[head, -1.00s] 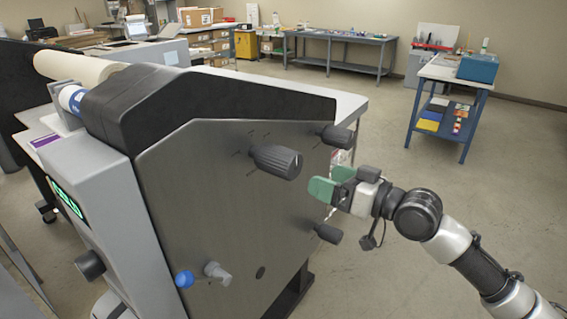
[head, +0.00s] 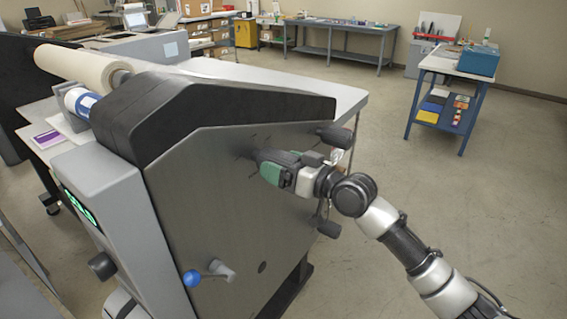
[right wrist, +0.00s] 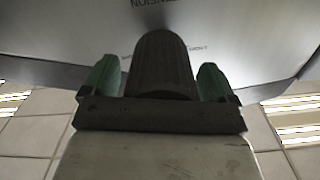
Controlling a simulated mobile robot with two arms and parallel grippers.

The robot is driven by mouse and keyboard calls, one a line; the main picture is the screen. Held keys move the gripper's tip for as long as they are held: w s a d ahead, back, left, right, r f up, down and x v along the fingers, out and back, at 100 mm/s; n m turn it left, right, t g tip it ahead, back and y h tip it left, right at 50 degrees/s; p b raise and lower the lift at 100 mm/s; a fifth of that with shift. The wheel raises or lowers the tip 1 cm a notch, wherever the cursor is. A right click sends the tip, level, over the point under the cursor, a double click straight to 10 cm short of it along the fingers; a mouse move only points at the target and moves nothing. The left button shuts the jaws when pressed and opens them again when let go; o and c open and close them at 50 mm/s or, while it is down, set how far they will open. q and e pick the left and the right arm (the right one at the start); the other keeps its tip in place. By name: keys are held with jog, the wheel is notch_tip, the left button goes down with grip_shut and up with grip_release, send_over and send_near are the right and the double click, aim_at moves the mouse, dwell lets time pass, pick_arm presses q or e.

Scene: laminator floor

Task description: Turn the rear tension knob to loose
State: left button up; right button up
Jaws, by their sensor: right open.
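A large ribbed black knob (head: 272,156) stands out from the laminator's dark side panel (head: 195,190). In the right wrist view the knob (right wrist: 163,62) sits between the two green fingers of my right gripper (head: 280,163). The fingers are open around the knob, with a narrow gap showing on each side. Part of an upside-down label ending in "NSION" shows above the knob; the word saying which tension knob it is cannot be read. In the head view the gripper hides much of the knob. My left gripper is not in view.
Two other black knobs stick out near the panel's right edge, one above (head: 335,136) and one below (head: 327,227) my gripper. A blue-ended lever (head: 192,278) is low on the panel. Open floor lies right of the laminator, before a blue cart (head: 440,105).

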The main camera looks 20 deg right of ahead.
jog(key=c, duration=0.9)
